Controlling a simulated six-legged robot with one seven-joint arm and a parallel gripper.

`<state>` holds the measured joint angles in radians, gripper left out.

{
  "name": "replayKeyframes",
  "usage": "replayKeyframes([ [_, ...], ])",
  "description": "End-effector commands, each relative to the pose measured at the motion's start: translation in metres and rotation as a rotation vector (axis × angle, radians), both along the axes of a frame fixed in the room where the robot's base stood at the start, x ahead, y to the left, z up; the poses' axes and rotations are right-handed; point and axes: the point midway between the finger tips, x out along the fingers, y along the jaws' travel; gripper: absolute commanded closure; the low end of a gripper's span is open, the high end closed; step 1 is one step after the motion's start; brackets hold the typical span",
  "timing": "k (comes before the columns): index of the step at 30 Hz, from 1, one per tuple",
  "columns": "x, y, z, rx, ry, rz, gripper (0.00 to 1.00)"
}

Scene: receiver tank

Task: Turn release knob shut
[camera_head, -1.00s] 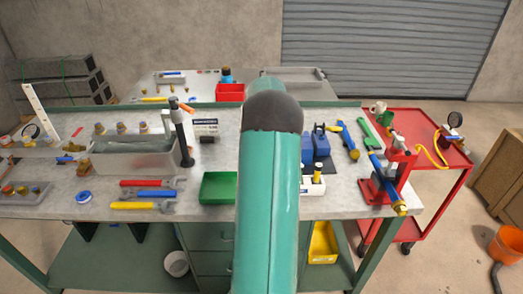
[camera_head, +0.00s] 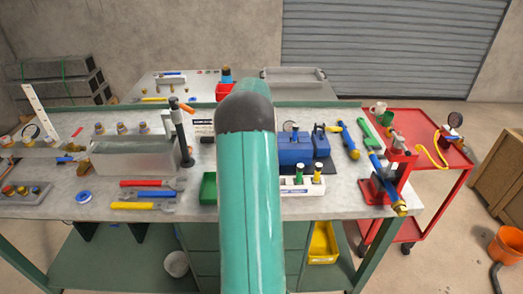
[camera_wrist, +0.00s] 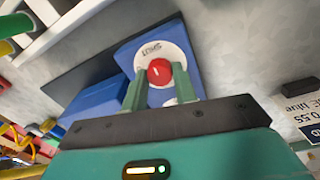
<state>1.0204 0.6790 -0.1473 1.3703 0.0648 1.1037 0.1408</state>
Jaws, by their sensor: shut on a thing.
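The release knob (camera_wrist: 159,71) is a red round knob on a white dial plate (camera_wrist: 176,51) with lettering that looks like "SHUT". The plate sits on the end of the blue receiver tank (camera_wrist: 98,100). In the wrist view my gripper (camera_wrist: 160,82) has its two green fingers on either side of the red knob, shut on it. In the head view the blue tank (camera_head: 296,149) stands on the bench right of my arm. The knob and my gripper are hidden behind my arm there.
A white rack with green and yellow-topped items (camera_head: 301,187) stands in front of the tank. A green tray (camera_head: 208,188) is left of my arm. A red clamp stand (camera_head: 381,187) is at the right. A clear water tub (camera_head: 133,157) and wrenches (camera_head: 150,195) lie left.

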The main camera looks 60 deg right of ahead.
Motion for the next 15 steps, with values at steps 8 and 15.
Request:
replayKeyframes([
  [8, -0.0004, 0.0, -0.0011, 0.001, 0.0, -0.008, 0.95],
  [15, -0.0003, 0.0001, -0.0012, 0.002, 0.0, -0.007, 0.52],
])
